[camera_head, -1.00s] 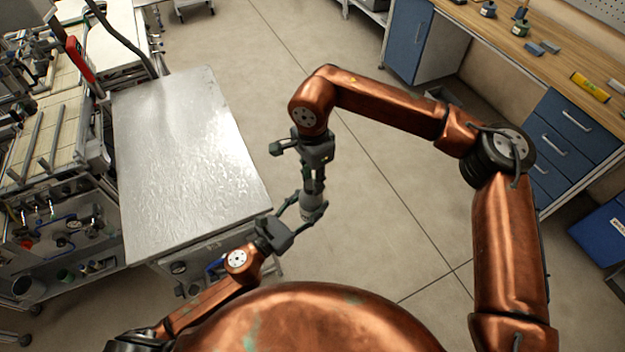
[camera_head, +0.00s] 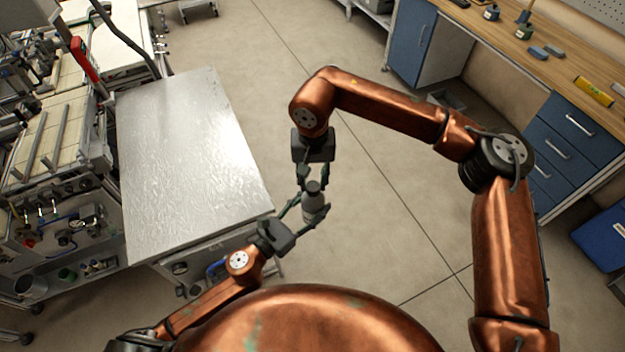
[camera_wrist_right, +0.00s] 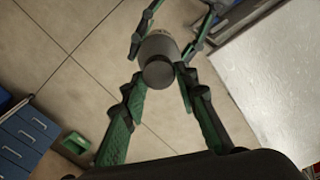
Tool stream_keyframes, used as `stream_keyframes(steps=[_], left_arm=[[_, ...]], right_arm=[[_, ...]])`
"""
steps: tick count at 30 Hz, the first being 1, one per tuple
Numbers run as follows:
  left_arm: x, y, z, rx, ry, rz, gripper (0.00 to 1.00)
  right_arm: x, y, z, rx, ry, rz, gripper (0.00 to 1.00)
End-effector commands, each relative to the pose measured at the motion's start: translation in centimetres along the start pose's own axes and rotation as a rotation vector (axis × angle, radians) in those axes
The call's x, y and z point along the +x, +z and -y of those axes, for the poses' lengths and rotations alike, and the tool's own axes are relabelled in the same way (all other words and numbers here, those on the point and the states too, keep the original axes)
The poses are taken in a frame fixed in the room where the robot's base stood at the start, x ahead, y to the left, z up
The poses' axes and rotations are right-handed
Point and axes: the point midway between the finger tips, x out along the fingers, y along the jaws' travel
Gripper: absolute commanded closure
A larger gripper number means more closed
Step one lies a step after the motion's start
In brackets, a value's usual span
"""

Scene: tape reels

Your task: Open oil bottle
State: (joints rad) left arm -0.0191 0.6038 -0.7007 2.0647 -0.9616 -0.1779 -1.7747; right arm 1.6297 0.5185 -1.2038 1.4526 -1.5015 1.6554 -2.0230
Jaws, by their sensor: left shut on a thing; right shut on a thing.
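The oil bottle (camera_head: 314,205) is a grey bottle with a dark round cap (camera_head: 313,187). It is held upright or nearly so in the air, right of the metal table. My left gripper (camera_head: 315,203) is shut on the bottle's body from the lower left. My right gripper (camera_head: 313,180) comes down from above, its fingers shut on the cap. In the right wrist view the cap (camera_wrist_right: 158,72) sits between the tips of the green fingers, with the bottle body (camera_wrist_right: 161,46) behind it. Whether cap and bottle are separated cannot be told.
A bare metal-topped table (camera_head: 185,160) stands at the left, close to my left gripper. Machinery stands beyond it on the far left. A wooden workbench (camera_head: 510,40) with blue drawers and small items is at the upper right. Open floor lies between.

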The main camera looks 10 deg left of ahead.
Motion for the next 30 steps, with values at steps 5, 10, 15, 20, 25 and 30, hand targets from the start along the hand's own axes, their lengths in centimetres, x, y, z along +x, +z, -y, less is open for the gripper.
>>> stream_keyframes(steps=[5, 10, 15, 20, 25, 30], left_arm=[[0.0, 0.1, 0.0, 0.000, 0.000, 0.002, 1.00], [0.0, 0.1, 0.0, 0.000, 0.000, 0.003, 1.00], [0.0, 0.1, 0.0, 0.000, 0.000, 0.003, 1.00], [0.0, 0.1, 0.0, 0.000, 0.000, 0.003, 1.00], [0.0, 0.1, 0.0, 0.000, 0.000, 0.002, 1.00], [0.0, 0.1, 0.0, 0.000, 0.000, 0.002, 1.00]], right_arm=[[0.0, 0.0, 0.0, 0.001, 0.000, 0.000, 1.00], [-0.2, 0.0, 0.0, 0.001, 0.000, -0.001, 1.00], [-0.8, 0.0, 0.0, 0.002, 0.000, -0.001, 1.00], [-1.3, 0.0, 0.0, 0.002, 0.001, 0.000, 1.00], [-1.8, 0.0, 0.0, 0.002, 0.001, -0.001, 1.00], [-2.2, 0.0, 0.0, 0.002, 0.001, -0.001, 1.00]])
